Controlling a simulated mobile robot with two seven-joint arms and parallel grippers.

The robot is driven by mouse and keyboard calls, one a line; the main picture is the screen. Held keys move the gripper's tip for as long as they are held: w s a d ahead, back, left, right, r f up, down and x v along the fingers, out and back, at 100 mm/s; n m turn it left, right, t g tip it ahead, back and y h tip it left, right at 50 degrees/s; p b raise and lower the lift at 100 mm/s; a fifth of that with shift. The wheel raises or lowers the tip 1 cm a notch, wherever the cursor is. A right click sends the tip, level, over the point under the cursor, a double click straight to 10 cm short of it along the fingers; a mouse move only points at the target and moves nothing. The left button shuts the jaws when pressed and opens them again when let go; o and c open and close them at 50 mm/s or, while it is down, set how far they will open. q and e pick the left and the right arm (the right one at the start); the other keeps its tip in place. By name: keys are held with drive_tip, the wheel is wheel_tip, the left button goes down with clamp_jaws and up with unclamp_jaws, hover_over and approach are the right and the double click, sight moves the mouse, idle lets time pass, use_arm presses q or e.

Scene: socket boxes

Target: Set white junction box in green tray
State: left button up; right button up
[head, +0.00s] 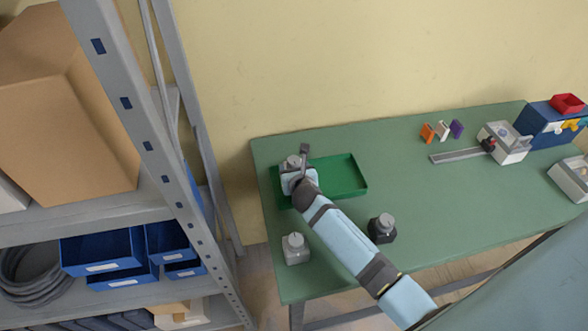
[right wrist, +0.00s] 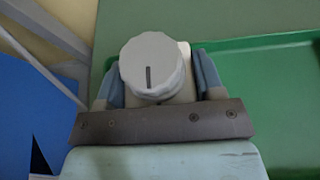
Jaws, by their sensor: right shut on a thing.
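My right gripper (head: 291,176) is shut on a white junction box with a round pale knob (right wrist: 152,66) on top. In the right wrist view its two blue-grey fingers (right wrist: 158,85) stand on either side of the box. The green tray (head: 362,174) lies near the table's left end. The gripper and held box are over the tray's left end, which they partly hide. I cannot tell whether the box touches the tray floor. My left gripper is not in view.
On the green table (head: 440,228) stand another whitish knobbed box (head: 295,250) and a dark one (head: 382,229). Coloured pieces (head: 441,130), a rail (head: 458,156), grey boxes (head: 503,146) and a blue bin (head: 545,122) stand farther right. A metal shelf (head: 150,145) rises at left.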

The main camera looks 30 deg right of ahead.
drive_tip(key=o, duration=1)
drive_tip(key=shift+f, duration=0.1)
drive_tip(key=v, duration=1.2)
drive_tip(key=shift+p, duration=0.3)
